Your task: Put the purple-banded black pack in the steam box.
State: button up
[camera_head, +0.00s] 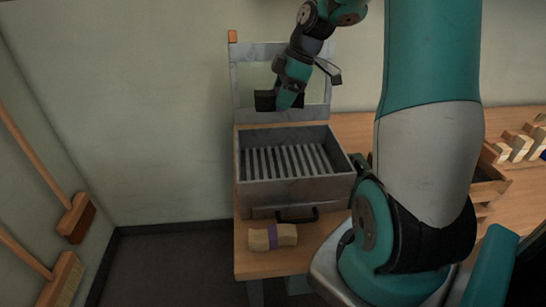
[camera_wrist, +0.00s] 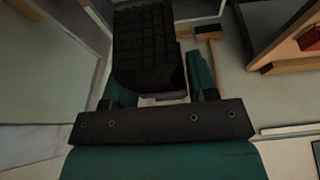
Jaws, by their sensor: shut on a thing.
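The steam box (camera_head: 243,165) is a grey metal box with a slatted rack inside and a black front handle. Its windowed lid (camera_head: 243,88) stands open at the back. My gripper (camera_head: 286,102) is above the box's rear part, in front of the lid. It is shut on a black pack (camera_wrist: 150,45), which shows between the teal fingers in the wrist view. A dull purplish strip shows at the pack's near edge there. In the head view, the pack (camera_head: 264,100) shows dark beside the fingers. The rack below looks empty.
Pale bristled blocks (camera_head: 518,146) stand at the far right. Brooms (camera_head: 76,218) lean at the left wall. My own arm covers the table's right middle.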

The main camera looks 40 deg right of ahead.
aim_at(275, 169)
notch_tip(275, 169, down, 20)
jog(key=shift+w+r+p, duration=0.1)
jog(key=shift+p, duration=0.55)
jog(key=o, duration=0.9)
jog(key=shift+o, duration=0.2)
